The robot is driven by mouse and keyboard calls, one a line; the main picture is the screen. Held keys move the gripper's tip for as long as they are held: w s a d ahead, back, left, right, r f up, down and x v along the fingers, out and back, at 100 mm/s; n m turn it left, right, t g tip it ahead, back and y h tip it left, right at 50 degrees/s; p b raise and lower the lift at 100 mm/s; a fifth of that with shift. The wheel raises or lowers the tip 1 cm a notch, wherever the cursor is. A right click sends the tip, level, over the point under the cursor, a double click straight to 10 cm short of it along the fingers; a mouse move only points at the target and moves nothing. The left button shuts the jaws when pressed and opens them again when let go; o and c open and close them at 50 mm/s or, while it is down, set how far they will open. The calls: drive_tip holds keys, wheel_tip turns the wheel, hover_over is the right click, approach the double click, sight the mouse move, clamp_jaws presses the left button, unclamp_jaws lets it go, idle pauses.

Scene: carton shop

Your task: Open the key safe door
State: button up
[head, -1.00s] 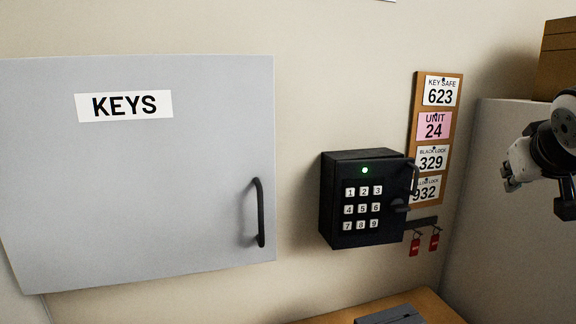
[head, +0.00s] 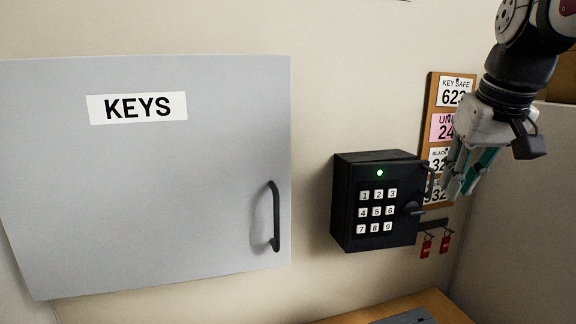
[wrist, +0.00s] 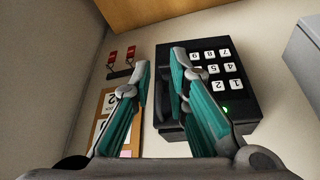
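The black key safe (head: 345,205) is fixed to the wall, with a numbered keypad and a green light on its front. It also shows upside down in the wrist view (wrist: 244,88). Its door looks shut. A black handle (head: 429,182) stands at the door's right edge, with a dark knob (head: 412,208) below it. My gripper (head: 459,194) is open and empty, pointing down just right of the handle in the head view. In the wrist view my gripper (wrist: 158,68) has its fingers spread; one finger overlaps the safe's handle side and partly hides it. I cannot tell whether it touches.
A grey KEYS cabinet (head: 190,190) with a black handle hangs at the left. A board of number cards (head: 433,95) is behind my gripper. Red key tags (head: 426,248) hang from a rack below right of the safe. A wooden surface (head: 440,306) lies below.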

sight(433, 179)
drive_tip(key=w, duration=0.4)
drive_tip(key=w+d+p, duration=0.1)
drive_tip(key=w, duration=0.2)
drive_tip(key=shift+p+x, duration=0.35)
drive_tip(key=shift+x, duration=0.65)
drive_tip(key=shift+w+d+f, duration=0.1)
drive_tip(key=shift+w+f, duration=0.35)
clamp_jaws()
